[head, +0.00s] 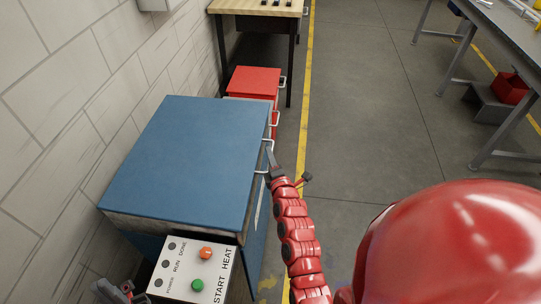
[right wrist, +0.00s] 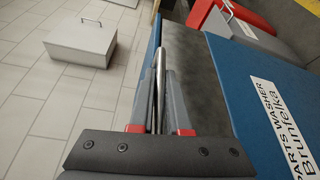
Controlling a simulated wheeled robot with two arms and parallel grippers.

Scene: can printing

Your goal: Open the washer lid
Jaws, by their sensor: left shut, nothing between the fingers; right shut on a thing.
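The parts washer has a flat blue lid (head: 190,150) with a metal bar handle (head: 262,172) on its right edge. The lid lies down over the washer's grey rim (head: 170,227), and I cannot tell if it is slightly raised. My right gripper (head: 268,150) is at the handle. In the right wrist view my right gripper (right wrist: 160,85) has its two grey fingers closed on the shiny handle bar (right wrist: 160,60). The lid's blue edge (right wrist: 150,50) shows beside it. My left gripper (head: 122,291) is shut and empty at the bottom left, partly cut off, near the control panel.
A control panel (head: 190,268) with orange and green buttons is at the washer's near end. A red cabinet (head: 255,82) and wooden-topped bench (head: 255,8) stand beyond. A brick wall (head: 60,90) borders the left. Floor (head: 365,110) to the right is open. A grey box (right wrist: 82,45) appears in the wrist view.

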